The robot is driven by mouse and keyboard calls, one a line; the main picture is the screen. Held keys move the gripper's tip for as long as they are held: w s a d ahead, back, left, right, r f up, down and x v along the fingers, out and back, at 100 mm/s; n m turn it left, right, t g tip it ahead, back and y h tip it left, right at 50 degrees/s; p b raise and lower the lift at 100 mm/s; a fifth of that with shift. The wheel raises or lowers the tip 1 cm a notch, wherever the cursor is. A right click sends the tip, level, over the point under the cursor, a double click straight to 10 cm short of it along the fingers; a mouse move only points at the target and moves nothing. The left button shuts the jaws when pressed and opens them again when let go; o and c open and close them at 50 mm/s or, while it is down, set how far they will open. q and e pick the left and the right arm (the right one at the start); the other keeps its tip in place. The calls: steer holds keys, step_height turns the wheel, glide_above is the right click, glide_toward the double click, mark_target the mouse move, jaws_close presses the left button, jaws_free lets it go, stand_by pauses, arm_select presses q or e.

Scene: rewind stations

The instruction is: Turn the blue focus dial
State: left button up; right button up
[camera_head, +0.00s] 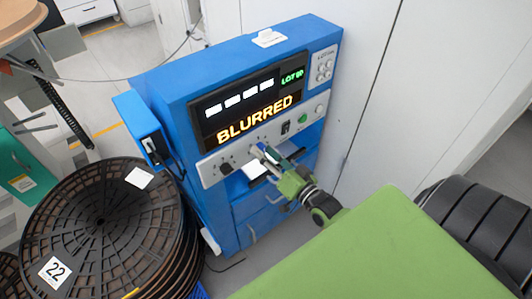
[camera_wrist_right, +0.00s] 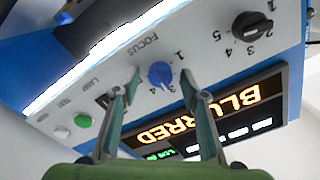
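The blue focus dial (camera_wrist_right: 160,74) is on the white panel of the blue machine (camera_head: 170,85), under the word FOCUS and ringed by numbers, upside down in the right wrist view. My right gripper (camera_wrist_right: 161,77) is open, with one fingertip on each side of the dial and gaps between. Whether the tips reach the dial's depth is hard to tell. In the head view my right gripper (camera_head: 258,152) is at the panel and hides the dial. The machine's display (camera_head: 255,118) reads BLURRED in orange. My left gripper is not in view.
A black dial (camera_wrist_right: 252,25) with numbers sits beside the blue one; it also shows in the head view (camera_head: 226,168). A green button (camera_wrist_right: 83,120) is on the other side. Stacked black reels (camera_head: 100,225) stand left of the machine. A white wall is at the right.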

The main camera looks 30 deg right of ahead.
steer(key=shift+s, duration=0.1)
steer(key=s+d, duration=0.1)
steer(key=s, duration=1)
steer(key=shift+s, duration=0.4)
steer(key=s+f+n+g+h, duration=0.15)
steer(key=s+f+g, duration=0.3)
steer(key=f, duration=0.95)
steer(key=s+f+n+g+y, duration=0.1)
steer(key=s+f+n+g, duration=0.3)
steer(key=f, duration=1)
steer(key=s+a+f+n+g, duration=0.1)
steer(key=s+a+f+g, duration=0.3)
steer(key=s+f, duration=0.5)
steer(key=s+a+f+n+g, duration=0.2)
steer(key=s+a+f+g, duration=0.2)
steer(key=s+f, duration=0.5)
steer(key=s+a, duration=0.2)
steer(key=s, duration=0.3)
steer(key=shift+f+h, duration=0.25)
steer(key=shift+h, duration=0.1)
